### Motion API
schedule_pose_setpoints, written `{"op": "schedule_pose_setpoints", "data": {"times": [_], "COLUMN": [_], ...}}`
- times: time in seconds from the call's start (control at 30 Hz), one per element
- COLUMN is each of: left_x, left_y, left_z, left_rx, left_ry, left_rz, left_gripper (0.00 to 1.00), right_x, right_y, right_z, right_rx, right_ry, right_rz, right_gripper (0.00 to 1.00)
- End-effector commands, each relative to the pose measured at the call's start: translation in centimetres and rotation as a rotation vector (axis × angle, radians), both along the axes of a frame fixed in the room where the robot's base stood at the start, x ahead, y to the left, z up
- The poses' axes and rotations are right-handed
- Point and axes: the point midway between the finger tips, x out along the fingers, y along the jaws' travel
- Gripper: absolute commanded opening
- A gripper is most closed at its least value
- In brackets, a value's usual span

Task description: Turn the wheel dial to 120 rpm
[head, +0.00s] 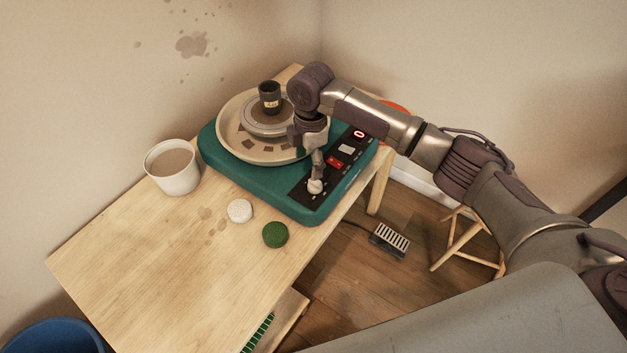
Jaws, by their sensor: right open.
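The teal pottery wheel (260,186) stands on the wooden table, with a black control panel along its right side. The pale round dial (315,187) is at the panel's near end. A small display (359,134) at the far end glows red and seems to read 0. A red switch (333,162) lies between them. My right gripper (316,177) points down right at the dial, its jaws open; the fingers partly cover the dial, and I cannot tell whether they touch it. My left gripper is not in view.
On the wheel head (232,144) sits a small dark labelled jar (269,97). A white bucket (172,167), a white sponge (240,211) and a green sponge (275,234) are on the table (130,270). A foot pedal (390,241) and a stool (466,240) stand on the floor.

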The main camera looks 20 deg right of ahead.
Motion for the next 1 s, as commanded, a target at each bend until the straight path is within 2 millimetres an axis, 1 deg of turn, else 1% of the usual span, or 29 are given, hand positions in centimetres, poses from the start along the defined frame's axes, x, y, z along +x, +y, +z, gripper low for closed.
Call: {"op": "schedule_pose_setpoints", "data": {"times": [0.03,0.1,0.17,0.27,0.37,0.47,0.7,0.8,0.9,1.0], "left_x": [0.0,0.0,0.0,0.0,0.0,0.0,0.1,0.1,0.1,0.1], "left_y": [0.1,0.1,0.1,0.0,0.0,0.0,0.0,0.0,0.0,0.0], "left_z": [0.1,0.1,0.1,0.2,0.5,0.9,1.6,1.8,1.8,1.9], "left_rx": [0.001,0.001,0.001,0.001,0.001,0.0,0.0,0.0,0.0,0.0], "left_ry": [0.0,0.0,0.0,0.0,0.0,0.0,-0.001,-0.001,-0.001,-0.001], "left_rz": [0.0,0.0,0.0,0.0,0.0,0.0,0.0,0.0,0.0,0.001], "left_gripper": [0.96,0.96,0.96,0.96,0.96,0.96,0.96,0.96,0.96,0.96], "right_x": [0.9,1.4,1.7,1.8,1.7,1.7,1.7,1.7,1.7,1.7], "right_y": [-0.9,-1.7,-2.0,-2.2,-2.2,-2.2,-2.2,-2.1,-2.1,-2.1], "right_z": [1.3,2.2,2.6,2.4,1.2,-0.6,-5.8,-7.7,-9.2,-10.2], "right_rx": [-0.016,-0.028,-0.034,-0.035,-0.035,-0.035,-0.036,-0.036,-0.034,-0.034], "right_ry": [-0.001,0.003,0.005,0.01,0.01,0.012,0.01,0.01,0.008,0.008], "right_rz": [0.013,0.03,0.039,0.043,0.044,0.043,0.041,0.042,0.041,0.042], "right_gripper": [0.68,0.68,0.68,0.68,0.68,0.68,0.68,0.68,0.68,0.68]}}
